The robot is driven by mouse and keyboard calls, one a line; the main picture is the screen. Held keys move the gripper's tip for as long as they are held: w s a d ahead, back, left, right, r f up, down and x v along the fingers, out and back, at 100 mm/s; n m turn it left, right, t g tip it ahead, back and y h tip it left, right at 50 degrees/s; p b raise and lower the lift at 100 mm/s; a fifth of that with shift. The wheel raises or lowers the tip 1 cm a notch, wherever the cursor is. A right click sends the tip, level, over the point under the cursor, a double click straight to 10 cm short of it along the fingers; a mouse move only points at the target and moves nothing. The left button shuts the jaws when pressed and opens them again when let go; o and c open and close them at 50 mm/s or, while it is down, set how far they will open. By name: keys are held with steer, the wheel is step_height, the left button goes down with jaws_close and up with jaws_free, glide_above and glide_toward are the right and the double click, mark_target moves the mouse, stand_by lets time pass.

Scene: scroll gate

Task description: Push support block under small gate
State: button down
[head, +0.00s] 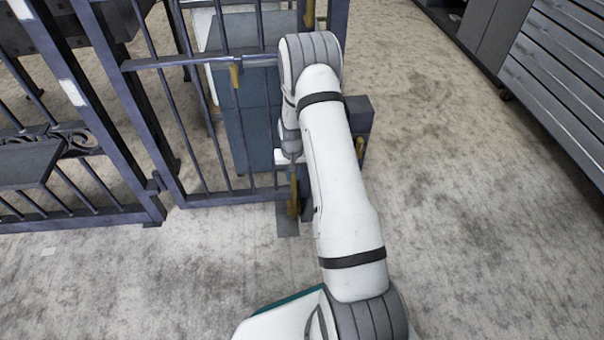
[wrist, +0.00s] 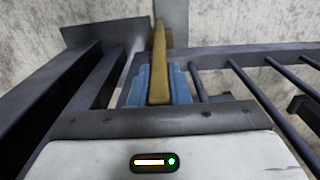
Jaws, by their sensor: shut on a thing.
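The small gate (head: 228,198), dark barred metal, stands left of my arm in the head view. Its lower rail and bars also show in the wrist view (wrist: 255,52). My gripper has blue fingers (wrist: 158,86) shut on a brass-yellow upright piece (wrist: 159,62) by the gate's end. That piece shows low beside my forearm in the head view (head: 294,190). A flat grey piece (head: 288,222) lies on the floor at its foot; it may be the support block, but I cannot tell. In the head view my fingers are mostly hidden by my wrist and arm.
A dark post (head: 357,120) stands just right of my arm, partly hidden. A taller barred gate (head: 90,120) is at left. A blue-grey cabinet (head: 250,125) stands behind the bars. Open concrete floor (head: 470,220) lies right, with a slatted grey unit (head: 560,80) at the upper right.

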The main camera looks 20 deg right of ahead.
steer(key=c, duration=1.4)
jaws_free()
steer(key=shift+s+d, duration=0.1)
steer(key=shift+o, duration=0.2)
steer(key=shift+r, duration=0.1)
step_height(320, 180, up, 8)
steer(key=p, duration=0.3)
steer(key=shift+f, duration=0.2)
